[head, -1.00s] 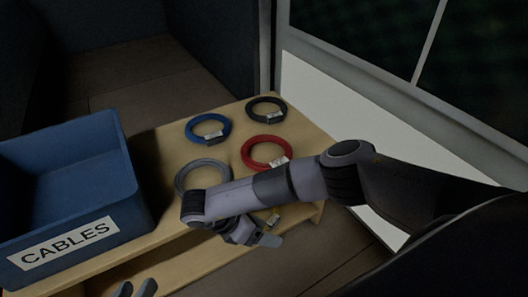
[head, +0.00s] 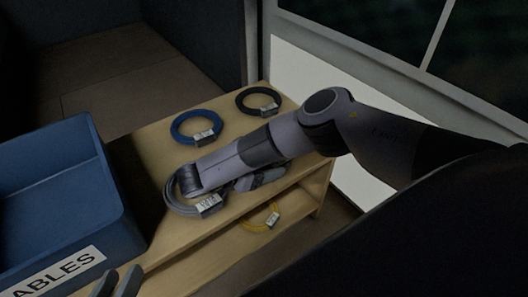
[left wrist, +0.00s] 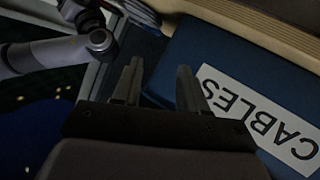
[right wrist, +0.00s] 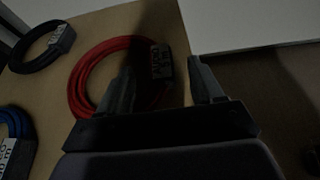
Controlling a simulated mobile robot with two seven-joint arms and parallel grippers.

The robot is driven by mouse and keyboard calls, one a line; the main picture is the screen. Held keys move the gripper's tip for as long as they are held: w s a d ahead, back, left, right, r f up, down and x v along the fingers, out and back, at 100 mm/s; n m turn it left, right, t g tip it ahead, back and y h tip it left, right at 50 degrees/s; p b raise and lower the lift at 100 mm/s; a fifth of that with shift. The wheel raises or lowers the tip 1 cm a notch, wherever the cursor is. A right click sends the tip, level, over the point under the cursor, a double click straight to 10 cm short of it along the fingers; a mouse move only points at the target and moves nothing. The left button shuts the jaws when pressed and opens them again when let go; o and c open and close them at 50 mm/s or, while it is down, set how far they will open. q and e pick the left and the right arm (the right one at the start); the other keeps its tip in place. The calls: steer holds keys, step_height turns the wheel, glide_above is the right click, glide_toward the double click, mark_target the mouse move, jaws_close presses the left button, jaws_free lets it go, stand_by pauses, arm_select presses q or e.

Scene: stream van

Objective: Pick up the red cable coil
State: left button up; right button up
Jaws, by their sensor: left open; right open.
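The red cable coil (right wrist: 80,82) lies flat on the tabletop in the right wrist view, with a dark printed tag at its right side. In the head view my right arm hides it. My right gripper (right wrist: 160,72) is open over the coil's right side; its left finger overlaps the ring in the picture and the tag shows between the fingers. I cannot tell if it touches. The right gripper also shows in the head view (head: 262,178), partly behind my arm. My left gripper (left wrist: 157,82) is open and empty near the blue box; its fingertips show at the head view's bottom edge (head: 118,284).
A blue CABLES box (head: 120,215) stands at the left. Blue (head: 182,139), black (head: 243,109) and grey (head: 172,200) coils lie on the wooden table (head: 150,150). A yellow coil (head: 258,226) lies on the shelf below. A wall and window stand behind at right.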

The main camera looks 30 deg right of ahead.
mark_target(275, 164)
steer(key=x, duration=0.1)
steer(key=b+x, duration=0.1)
steer(key=x, duration=0.1)
steer(key=shift+a+f, duration=0.1)
steer(key=shift+f, duration=0.15)
steer(key=shift+d+b, duration=0.4)
steer(key=shift+d, duration=0.15)
arm_select(q)
steer(key=shift+s+a+f+m+t+y, duration=0.15)
steer(key=shift+a+m+t+y, duration=0.15)
steer(key=shift+a+t, duration=0.35)
steer(key=shift+a, duration=0.15)
arm_select(e)
steer(key=shift+w, duration=0.1)
jaws_close()
